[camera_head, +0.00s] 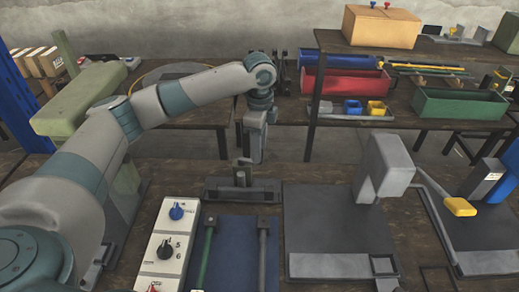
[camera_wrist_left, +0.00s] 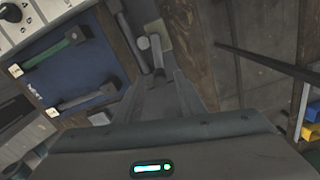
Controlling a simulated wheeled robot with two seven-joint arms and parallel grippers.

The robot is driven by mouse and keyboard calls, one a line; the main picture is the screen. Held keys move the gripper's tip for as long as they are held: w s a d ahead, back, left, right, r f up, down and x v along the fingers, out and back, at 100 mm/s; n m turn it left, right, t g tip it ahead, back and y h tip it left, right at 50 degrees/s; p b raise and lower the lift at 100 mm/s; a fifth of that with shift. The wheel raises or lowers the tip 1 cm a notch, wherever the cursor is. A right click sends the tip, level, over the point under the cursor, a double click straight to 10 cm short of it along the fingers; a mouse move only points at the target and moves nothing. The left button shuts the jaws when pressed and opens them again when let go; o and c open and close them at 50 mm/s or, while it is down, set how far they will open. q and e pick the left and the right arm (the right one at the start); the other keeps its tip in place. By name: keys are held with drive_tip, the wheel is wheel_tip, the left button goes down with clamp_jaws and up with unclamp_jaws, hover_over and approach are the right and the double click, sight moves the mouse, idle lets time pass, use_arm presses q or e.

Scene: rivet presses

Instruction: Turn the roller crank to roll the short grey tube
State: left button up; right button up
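The roller (camera_head: 243,187), a dark grey device with a low base and a short upright post, stands behind the blue mat. Its crank and post (camera_wrist_left: 155,48) show just beyond my fingertips in the left wrist view. My right gripper is out of view.
A white panel with knobs (camera_head: 165,245) stands left of the blue mat (camera_head: 235,265). A grey press (camera_head: 388,168) with a yellow-ended lever (camera_head: 460,207) stands at right. Red (camera_head: 345,86) and green bins (camera_head: 460,104) sit on the back tables. A table gap lies behind the roller.

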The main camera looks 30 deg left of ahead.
use_arm(q)
drive_tip(key=shift+f, duration=1)
clamp_jaws()
